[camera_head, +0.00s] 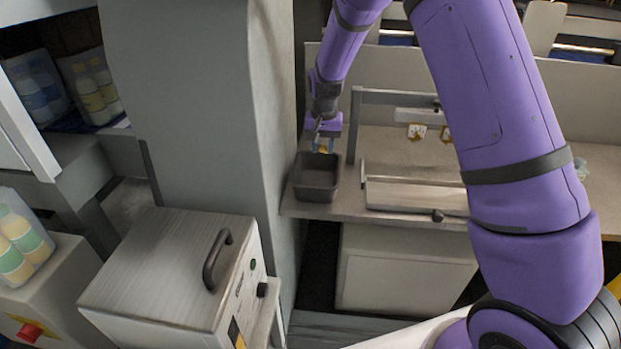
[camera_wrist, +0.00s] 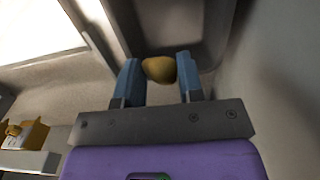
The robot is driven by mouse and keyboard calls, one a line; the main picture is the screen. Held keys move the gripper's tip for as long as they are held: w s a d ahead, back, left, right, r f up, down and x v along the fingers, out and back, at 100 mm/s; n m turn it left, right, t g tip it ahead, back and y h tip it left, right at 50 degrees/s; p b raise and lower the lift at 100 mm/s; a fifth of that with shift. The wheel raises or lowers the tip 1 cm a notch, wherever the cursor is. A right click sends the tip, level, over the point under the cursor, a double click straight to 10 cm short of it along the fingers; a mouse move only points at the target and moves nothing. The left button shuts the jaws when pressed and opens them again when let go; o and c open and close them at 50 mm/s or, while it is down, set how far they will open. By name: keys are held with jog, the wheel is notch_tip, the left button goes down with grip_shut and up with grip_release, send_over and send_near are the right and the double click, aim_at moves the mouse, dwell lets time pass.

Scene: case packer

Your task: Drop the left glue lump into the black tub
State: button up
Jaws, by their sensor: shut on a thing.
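The black tub (camera_head: 316,193) looks dark grey and stands open at the left end of the bench. My gripper (camera_head: 323,148) is over the tub's far edge, pointing down. In the wrist view my gripper (camera_wrist: 159,68) has its two blue fingers on either side of a rounded yellow-brown glue lump (camera_wrist: 159,70) and is shut on it at the fingertips. The tub's inside (camera_wrist: 182,27) shows beyond the lump. The lump is held above the tub, apart from its floor as far as I can tell.
A tall grey column (camera_head: 200,110) stands close to the left of the tub. A pale tray-like fixture (camera_head: 415,195) lies to its right, with a grey frame (camera_head: 357,125) behind. Yellow-and-white pieces (camera_head: 417,132) hang there. A metal box with a handle (camera_head: 165,265) is in front.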

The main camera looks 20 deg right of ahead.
jog(key=shift+f, duration=2.6)
jog(key=o, duration=1)
jog(key=shift+r, duration=0.1)
notch_tip(320, 180, up, 10)
jog(key=shift+f, duration=0.1)
jog(key=shift+r, duration=0.45)
